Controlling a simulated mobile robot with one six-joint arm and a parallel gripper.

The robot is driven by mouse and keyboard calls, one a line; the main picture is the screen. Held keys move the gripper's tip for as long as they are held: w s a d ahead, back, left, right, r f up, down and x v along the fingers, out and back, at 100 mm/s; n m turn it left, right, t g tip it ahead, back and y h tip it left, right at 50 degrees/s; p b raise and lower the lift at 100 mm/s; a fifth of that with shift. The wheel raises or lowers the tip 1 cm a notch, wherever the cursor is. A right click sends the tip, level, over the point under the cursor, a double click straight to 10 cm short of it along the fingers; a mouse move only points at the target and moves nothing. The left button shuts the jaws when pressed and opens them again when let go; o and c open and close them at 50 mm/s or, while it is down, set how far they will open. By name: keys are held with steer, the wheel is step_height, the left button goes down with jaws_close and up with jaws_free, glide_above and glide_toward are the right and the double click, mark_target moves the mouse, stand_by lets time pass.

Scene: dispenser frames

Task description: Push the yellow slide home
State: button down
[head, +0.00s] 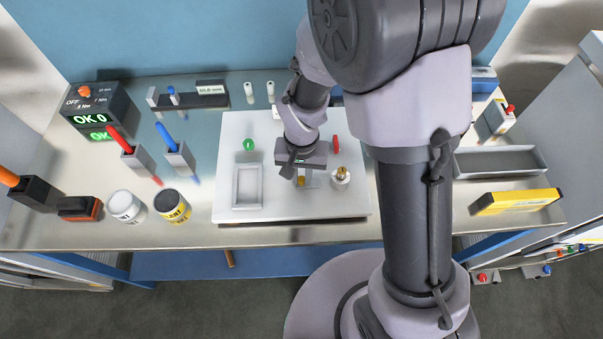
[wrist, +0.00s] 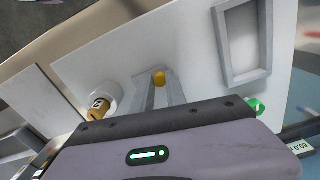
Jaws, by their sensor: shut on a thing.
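The yellow slide (head: 301,181) shows as a small yellow piece on the white board (head: 287,205), just below my gripper in the head view. In the wrist view its rounded yellow end (wrist: 159,78) sits between two narrow grey bars. My gripper (head: 302,173) points down at the board and is shut on the yellow slide. Its dark housing hides most of the contact and the rest of the slide.
A white cup with a brass piece (head: 341,176) stands close to the right of the slide. A shallow grey tray (head: 236,190) lies to the left. A green knob (head: 249,144) and a red piece (head: 336,144) are behind. The board's front strip is clear.

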mark_target(312, 183)
stand_by(0.9)
steer(key=shift+d, duration=1.25)
steer(key=c, duration=1.3)
jaws_free()
steer(key=shift+d, duration=0.15)
step_height(312, 183, up, 18)
steer(key=p, duration=0.4)
steer(key=shift+f+p, duration=0.25)
steer(key=shift+p, duration=0.1)
